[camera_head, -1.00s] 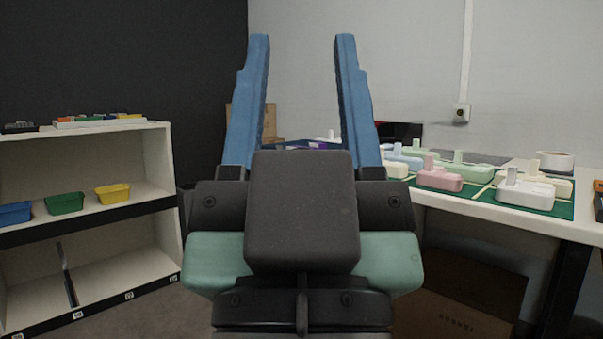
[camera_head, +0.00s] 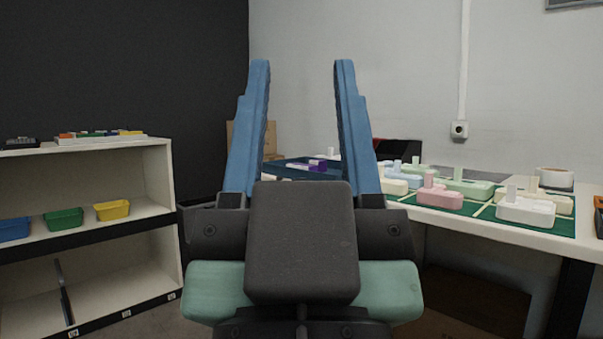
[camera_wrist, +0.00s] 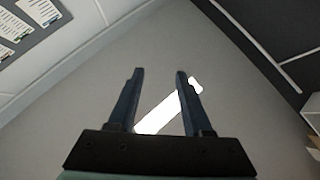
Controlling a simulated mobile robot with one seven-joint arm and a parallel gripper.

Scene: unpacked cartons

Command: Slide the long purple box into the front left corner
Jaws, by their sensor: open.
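A small purple object (camera_head: 317,166) shows between my fingers in the head view, on a dark blue surface (camera_head: 290,170) at the far end of the table. It may be the long purple box, but it is too small and partly hidden to tell its full shape. My gripper (camera_head: 302,70) is open and empty, its two blue fingers pointing up and apart, well in front of the purple object and touching nothing.
A white table (camera_head: 560,235) at the right holds a green mat (camera_head: 470,210) with several pastel blocks and a tape roll (camera_head: 555,179). A shelf (camera_head: 155,170) at the left holds blue, green and yellow bins (camera_head: 112,210). A cardboard carton (camera_head: 270,140) stands behind.

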